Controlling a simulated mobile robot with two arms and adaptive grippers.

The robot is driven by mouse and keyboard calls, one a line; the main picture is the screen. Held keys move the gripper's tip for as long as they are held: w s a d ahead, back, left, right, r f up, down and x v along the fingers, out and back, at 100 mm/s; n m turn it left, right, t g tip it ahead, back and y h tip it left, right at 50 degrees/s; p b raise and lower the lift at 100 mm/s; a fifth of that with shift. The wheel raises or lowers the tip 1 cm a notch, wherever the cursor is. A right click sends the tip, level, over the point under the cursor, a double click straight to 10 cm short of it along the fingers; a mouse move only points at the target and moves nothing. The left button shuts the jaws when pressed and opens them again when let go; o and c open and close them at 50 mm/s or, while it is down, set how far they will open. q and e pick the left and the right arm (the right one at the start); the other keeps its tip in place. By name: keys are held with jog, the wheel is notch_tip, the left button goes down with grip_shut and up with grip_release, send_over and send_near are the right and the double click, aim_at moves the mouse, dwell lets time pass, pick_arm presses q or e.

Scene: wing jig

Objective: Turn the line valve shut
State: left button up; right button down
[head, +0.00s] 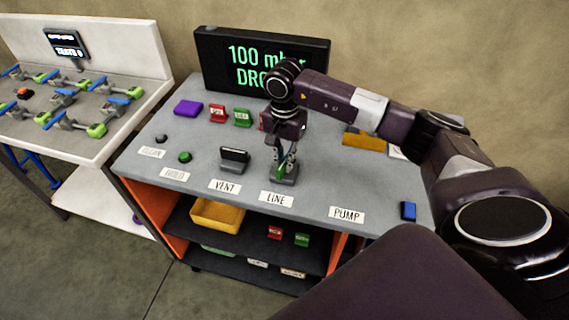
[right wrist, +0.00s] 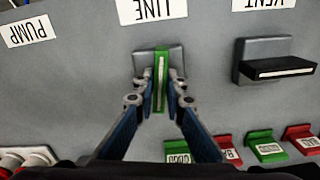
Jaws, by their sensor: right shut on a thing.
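The line valve has a grey base (head: 291,181) behind the LINE label on the grey bench top. Its green handle (right wrist: 161,80) points straight away from the label in the right wrist view, with a pale strip along its top. My right gripper (head: 286,164) reaches down from above. In the right wrist view its two fingers (right wrist: 161,94) are shut on the green handle, one on each side. In the head view the fingers and wrist partly hide the handle. My left gripper is in neither view.
The vent valve (head: 235,158), with a black handle lying crosswise, stands left of the line valve. A display (head: 262,62) reading 100 mbar stands at the back. Red (head: 218,114) and green (head: 242,118) tags stand behind the valves.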

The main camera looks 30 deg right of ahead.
aim_at(284, 161)
jog(key=m+b, duration=0.3)
jog(key=m, duration=0.1)
jog(key=shift+w+f, duration=0.1)
jog(key=m+b, duration=0.2)
jog(key=m, duration=0.3)
jog(key=m+b, duration=0.1)
jog(key=m, duration=0.2)
jog(key=shift+m, duration=0.3)
jog(key=shift+r+m+b, duration=0.2)
jog(key=shift+m+b, duration=0.4)
jog(key=shift+m, duration=1.2)
jog(key=c, duration=2)
grip_release()
jog(key=shift+r, duration=0.1)
notch_tip(284, 161, up, 12)
jog(key=shift+f, duration=0.1)
